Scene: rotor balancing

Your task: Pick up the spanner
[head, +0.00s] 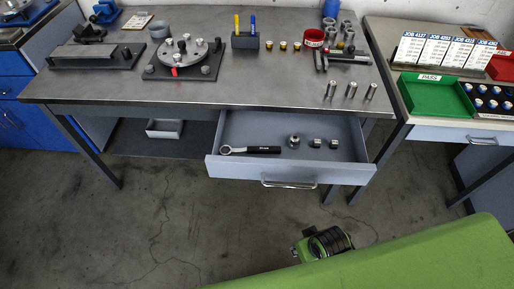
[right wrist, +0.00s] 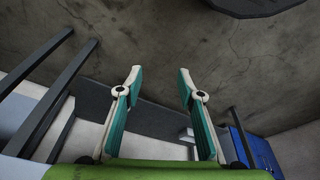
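The spanner (head: 250,150) lies flat in the open drawer (head: 228,168), near its front left. It has a silver ring head at the left and a black handle pointing right. My right gripper (right wrist: 160,72) shows in the right wrist view with its two teal and white fingers apart and nothing between them. It is away from the spanner, which is not visible in that view. My left gripper is not in view.
Several small metal sockets (head: 294,141) lie right of the spanner in the drawer. The workbench (head: 110,88) above holds a rotor fixture (head: 184,52), a pen holder (head: 245,41) and loose metal parts. A green tray (head: 436,96) sits on the right-hand table. The floor before the drawer is mostly bare.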

